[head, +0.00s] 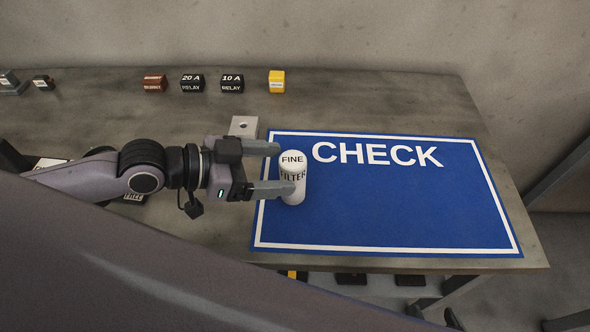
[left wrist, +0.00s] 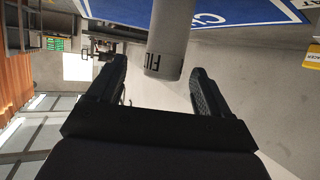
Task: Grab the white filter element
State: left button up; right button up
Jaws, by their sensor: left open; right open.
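The white filter element (head: 293,178), a cylinder lettered FINE FILTER, stands upright at the left edge of the blue CHECK mat (head: 400,215). My left gripper (head: 271,168) is open, with its fingers pointing right and reaching toward the filter. The nearer finger overlaps the filter's lower part in the head view. In the left wrist view the filter (left wrist: 168,45) appears between and beyond the tips of the open gripper (left wrist: 157,80). I cannot tell whether a finger touches it. My right gripper is not in view.
A light metal block (head: 243,126) with a hole lies just behind my left gripper. A brown block (head: 155,83), two black relays (head: 192,83) (head: 232,83) and a yellow block (head: 277,81) line the table's back. The mat is otherwise clear.

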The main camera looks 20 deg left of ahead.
aim_at(301, 165)
pick_arm(q)
jog(key=shift+w+p+x, duration=0.2)
jog(key=shift+p+x, duration=0.2)
jog(key=shift+x, duration=2)
jog(key=shift+w+d+f, duration=0.15)
jog(key=shift+w+d, duration=0.1)
jog(key=shift+d, duration=0.1)
jog(key=c, duration=1.1)
